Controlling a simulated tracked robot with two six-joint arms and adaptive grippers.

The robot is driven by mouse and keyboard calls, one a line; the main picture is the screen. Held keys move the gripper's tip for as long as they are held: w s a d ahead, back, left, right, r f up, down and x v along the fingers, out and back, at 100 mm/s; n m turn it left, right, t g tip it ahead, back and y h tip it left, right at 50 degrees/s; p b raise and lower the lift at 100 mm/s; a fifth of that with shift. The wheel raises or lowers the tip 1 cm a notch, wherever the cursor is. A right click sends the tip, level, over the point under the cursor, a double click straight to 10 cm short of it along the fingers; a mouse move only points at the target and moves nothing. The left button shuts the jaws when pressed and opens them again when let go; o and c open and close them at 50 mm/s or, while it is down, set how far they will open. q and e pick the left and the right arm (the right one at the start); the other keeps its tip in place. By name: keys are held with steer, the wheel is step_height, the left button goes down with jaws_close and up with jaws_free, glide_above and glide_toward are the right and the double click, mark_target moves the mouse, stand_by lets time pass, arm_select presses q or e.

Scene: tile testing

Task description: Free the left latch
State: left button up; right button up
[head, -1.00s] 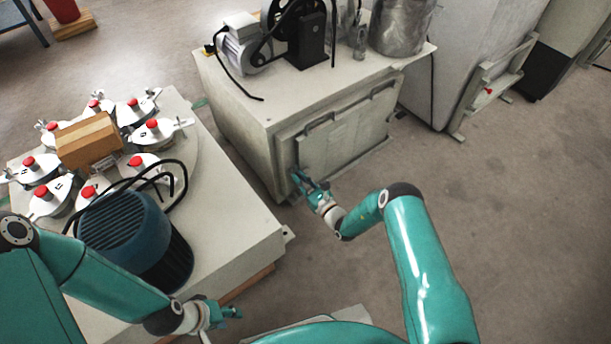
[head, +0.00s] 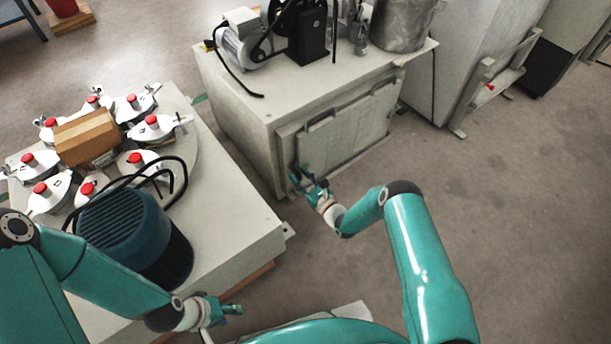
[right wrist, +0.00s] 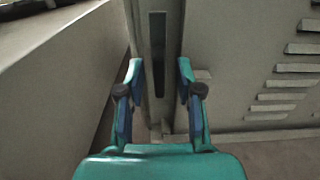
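A grey cabinet (head: 235,115) has a raised front panel (head: 350,128). My right gripper (head: 298,170) is at the lower left of this panel. In the right wrist view my right gripper (right wrist: 159,72) is open. Its fingers stand on either side of a grey upright strip with a long dark slot (right wrist: 157,55). Nothing is visibly clamped between them. I cannot tell whether this strip is the left latch, and contact is unclear. My left gripper (head: 222,318) is low in the head view, away from the cabinet; its finger opening is unclear.
A motor (head: 245,45) and a metal pot (head: 403,25) stand on the cabinet. At left, a bench (head: 235,230) carries a blue motor (head: 135,235), a wooden block (head: 88,138) and several red-knobbed clamps. The floor at right is clear.

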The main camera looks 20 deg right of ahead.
steer(key=v, duration=1.2)
